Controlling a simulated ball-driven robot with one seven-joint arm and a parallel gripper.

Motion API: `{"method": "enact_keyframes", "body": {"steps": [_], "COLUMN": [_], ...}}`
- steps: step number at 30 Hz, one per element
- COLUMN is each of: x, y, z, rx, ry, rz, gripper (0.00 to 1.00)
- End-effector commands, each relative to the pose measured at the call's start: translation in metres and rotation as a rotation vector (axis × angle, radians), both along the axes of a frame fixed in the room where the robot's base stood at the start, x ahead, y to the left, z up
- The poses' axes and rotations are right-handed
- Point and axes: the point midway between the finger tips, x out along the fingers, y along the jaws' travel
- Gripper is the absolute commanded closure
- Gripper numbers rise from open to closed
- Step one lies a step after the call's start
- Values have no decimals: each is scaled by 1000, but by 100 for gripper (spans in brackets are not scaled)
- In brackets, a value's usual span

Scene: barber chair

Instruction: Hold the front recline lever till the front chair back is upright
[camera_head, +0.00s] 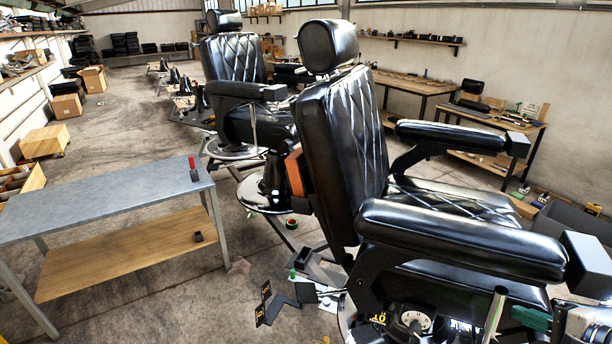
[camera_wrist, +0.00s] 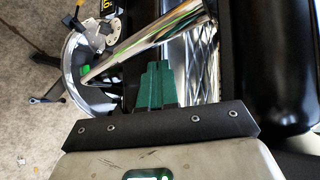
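The front chair is black and padded; its chair back (camera_head: 343,140) leans a little to the left at the top in the head view, away from the seat (camera_head: 445,197). The front recline lever (camera_head: 493,316) is a chrome rod standing up beside the seat's near side. In the wrist view the lever (camera_wrist: 150,45) slants across, just beyond my green fingertips. My gripper (camera_head: 528,318) is just right of the lever in the head view. Its fingers (camera_wrist: 155,82) sit together at the middle of the dark plate, with nothing visible between them. I cannot tell whether they touch the lever.
The near armrest (camera_head: 460,238) is above the lever and close to my arm. A second barber chair (camera_head: 235,80) stands behind. A metal-topped table (camera_head: 100,207) is at the left. Dark parts (camera_head: 275,305) lie on the floor by the chair base. The left floor is mostly open.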

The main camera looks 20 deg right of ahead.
Motion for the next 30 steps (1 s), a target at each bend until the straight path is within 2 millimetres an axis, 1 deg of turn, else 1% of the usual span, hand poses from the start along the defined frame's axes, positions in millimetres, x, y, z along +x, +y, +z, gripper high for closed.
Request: {"method": "enact_keyframes", "body": {"steps": [8,17,30], "x": [0,9,11], "y": [1,11,13], "z": [0,-1,-3], "rx": [0,0,1], "ry": [0,1,1], "rz": [0,1,2], "gripper": [100,100,100]}}
